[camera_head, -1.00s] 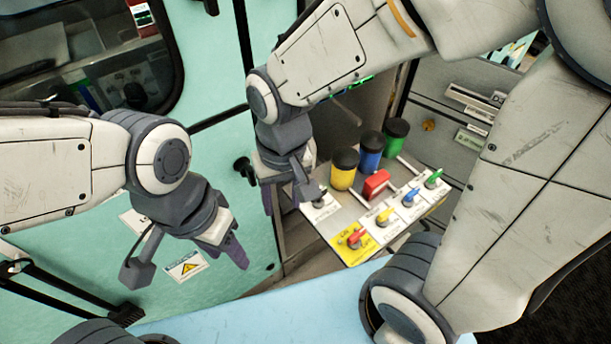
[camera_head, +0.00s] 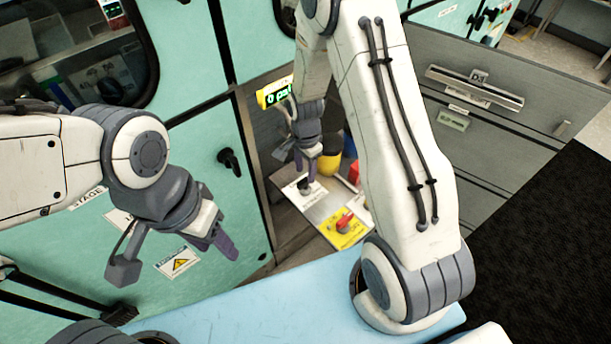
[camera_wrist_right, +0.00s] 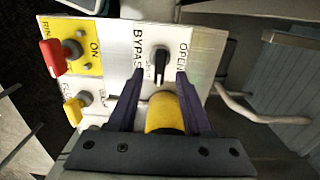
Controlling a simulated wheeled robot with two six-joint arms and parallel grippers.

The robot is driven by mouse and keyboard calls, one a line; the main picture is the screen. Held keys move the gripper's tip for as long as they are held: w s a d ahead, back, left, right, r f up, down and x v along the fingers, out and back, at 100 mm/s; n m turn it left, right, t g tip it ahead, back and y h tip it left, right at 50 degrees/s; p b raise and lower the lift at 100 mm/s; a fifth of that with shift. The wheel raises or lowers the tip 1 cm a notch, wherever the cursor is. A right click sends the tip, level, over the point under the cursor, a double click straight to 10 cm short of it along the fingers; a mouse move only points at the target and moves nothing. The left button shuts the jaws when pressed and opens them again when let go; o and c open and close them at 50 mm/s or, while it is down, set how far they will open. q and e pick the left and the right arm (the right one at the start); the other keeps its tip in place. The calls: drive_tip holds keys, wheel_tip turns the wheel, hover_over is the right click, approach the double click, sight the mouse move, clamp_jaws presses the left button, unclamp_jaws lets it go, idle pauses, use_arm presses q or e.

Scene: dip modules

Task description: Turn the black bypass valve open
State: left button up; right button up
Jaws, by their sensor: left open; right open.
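The black bypass valve (camera_wrist_right: 160,64) sits on a white plate marked BYPASS and OPEN in the right wrist view. Its black handle runs along the picture's vertical, between the two labels. My right gripper (camera_wrist_right: 159,80) is open, with one purple finger to either side of the handle's lower end; I cannot tell whether they touch it. In the head view my right gripper (camera_head: 309,168) is just over the valve panel (camera_head: 320,207), and largely hides the valve. My left gripper (camera_head: 222,243) is open and empty in front of the green cabinet.
A red-handled valve (camera_wrist_right: 55,57) on a yellow plate and a yellow-handled valve (camera_wrist_right: 75,108) stand beside the bypass valve. A yellow canister (camera_wrist_right: 165,113) lies between my right fingers' bases in the picture. A green display (camera_head: 277,94) and grey drawers (camera_head: 490,130) are nearby.

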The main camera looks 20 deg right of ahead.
sight(305, 179)
drive_tip(key=shift+f, duration=1.75)
clamp_jaws()
